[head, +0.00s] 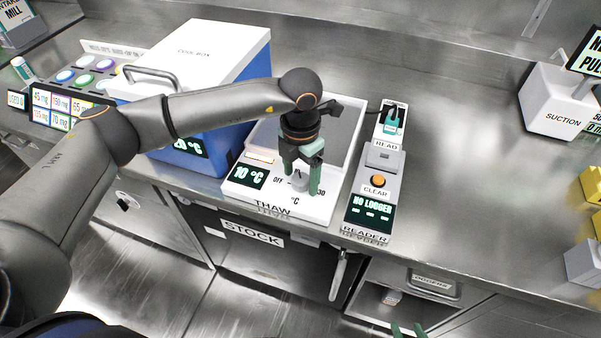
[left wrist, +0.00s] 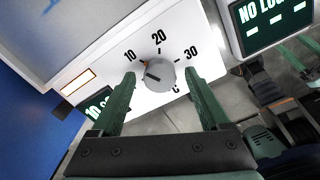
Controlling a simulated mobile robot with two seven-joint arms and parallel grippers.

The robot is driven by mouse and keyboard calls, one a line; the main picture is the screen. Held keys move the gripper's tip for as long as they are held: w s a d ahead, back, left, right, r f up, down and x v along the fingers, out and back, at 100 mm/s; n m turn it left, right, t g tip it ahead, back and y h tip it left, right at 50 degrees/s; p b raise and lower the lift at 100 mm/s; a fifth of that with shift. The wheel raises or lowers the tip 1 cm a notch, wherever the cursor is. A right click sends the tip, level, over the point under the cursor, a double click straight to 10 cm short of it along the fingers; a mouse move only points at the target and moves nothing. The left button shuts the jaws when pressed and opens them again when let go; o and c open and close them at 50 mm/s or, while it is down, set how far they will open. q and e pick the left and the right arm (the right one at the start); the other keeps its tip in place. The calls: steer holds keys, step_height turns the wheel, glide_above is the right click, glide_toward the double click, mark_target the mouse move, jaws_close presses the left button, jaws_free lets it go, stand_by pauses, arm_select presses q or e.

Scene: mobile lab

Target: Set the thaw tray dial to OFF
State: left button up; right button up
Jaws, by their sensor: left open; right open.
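The thaw tray (head: 330,205) is a white unit with a grey recessed pan behind its front panel. Its round grey dial (head: 299,181) also shows in the left wrist view (left wrist: 161,77). The tray's display (head: 247,174) reads 10 °C. OFF is printed left of the dial in the head view; 10, 20 and 30 show around it in the left wrist view. My left gripper (head: 302,180) is open over the dial, one green finger on each side, with gaps. I cannot tell the fingertips' exact height. My right gripper (head: 408,330) is open, just its green fingertips showing at the bottom edge.
A blue and white cool box (head: 215,60) stands left of the tray. The reader (head: 372,190), showing NO LOGGER, stands close on the right. A white suction unit (head: 556,105) is further right. The counter between reader and suction unit is clear.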

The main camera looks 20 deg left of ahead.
arm_select(q)
steer(key=shift+c, duration=0.4)
arm_select(e)
steer(key=shift+w, duration=0.1)
arm_select(q)
steer(key=c, duration=0.6)
jaws_close()
arm_select(e)
steer(key=shift+w+a+r, duration=0.1)
steer(key=shift+w+r, duration=0.05)
steer(key=shift+r, duration=0.15)
